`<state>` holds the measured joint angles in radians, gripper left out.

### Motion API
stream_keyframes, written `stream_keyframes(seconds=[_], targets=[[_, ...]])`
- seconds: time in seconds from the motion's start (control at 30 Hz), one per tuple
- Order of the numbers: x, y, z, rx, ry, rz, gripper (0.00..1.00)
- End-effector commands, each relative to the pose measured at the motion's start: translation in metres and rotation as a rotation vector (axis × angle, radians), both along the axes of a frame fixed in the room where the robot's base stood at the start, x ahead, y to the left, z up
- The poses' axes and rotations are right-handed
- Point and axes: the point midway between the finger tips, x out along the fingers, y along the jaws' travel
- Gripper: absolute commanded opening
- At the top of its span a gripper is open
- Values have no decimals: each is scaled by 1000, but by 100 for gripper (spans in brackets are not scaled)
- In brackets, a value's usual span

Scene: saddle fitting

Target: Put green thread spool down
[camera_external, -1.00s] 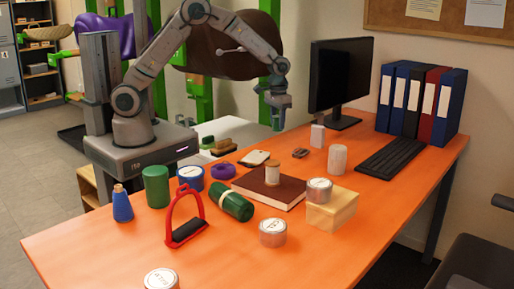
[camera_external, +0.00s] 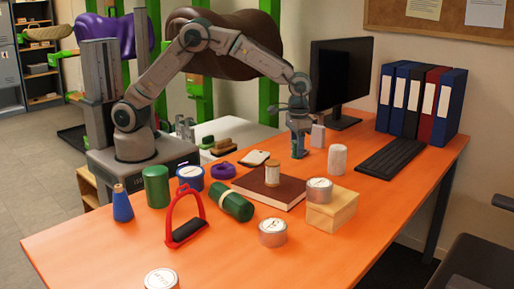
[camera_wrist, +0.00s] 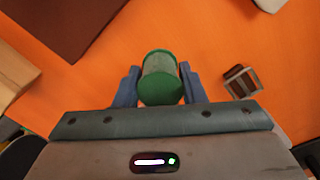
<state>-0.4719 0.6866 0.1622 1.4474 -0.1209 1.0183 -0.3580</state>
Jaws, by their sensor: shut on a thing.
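The green thread spool (camera_wrist: 161,78) sits between the two blue fingers of my gripper (camera_wrist: 158,88) in the wrist view, with its round green end facing the camera. My gripper is shut on it. In the external view my gripper (camera_external: 298,152) points down over the back part of the orange desk, between the brown book and the monitor. The spool cannot be made out there. Whether it touches the desk is not clear.
The brown book (camera_external: 262,190) carries a beige spool (camera_external: 272,174). A white cylinder (camera_external: 337,159) and wooden block (camera_external: 331,210) stand nearby. The monitor (camera_external: 341,78) is behind.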

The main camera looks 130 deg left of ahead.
Motion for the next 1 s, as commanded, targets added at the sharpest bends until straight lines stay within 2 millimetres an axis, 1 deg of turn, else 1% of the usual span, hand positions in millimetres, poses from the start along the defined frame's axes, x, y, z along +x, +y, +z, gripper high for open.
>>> stream_keyframes(seconds=[0.03, 0.1, 0.27, 0.5, 0.77, 0.87, 0.9, 0.97, 1.0], targets=[[-1, 0, -9, -2, 2, 1, 14], [-1, 0, -17, -1, 2, 1, 14], [-1, 1, -29, -1, 1, 2, 14], [-1, 0, -59, -1, 1, 1, 14], [-1, 0, -61, 0, -1, 1, 14], [-1, 1, -65, 0, -1, 1, 14], [-1, 1, -64, 0, -1, 1, 42], [-1, 1, -64, 0, -1, 1, 59], [-1, 1, -64, 1, -1, 1, 59]])
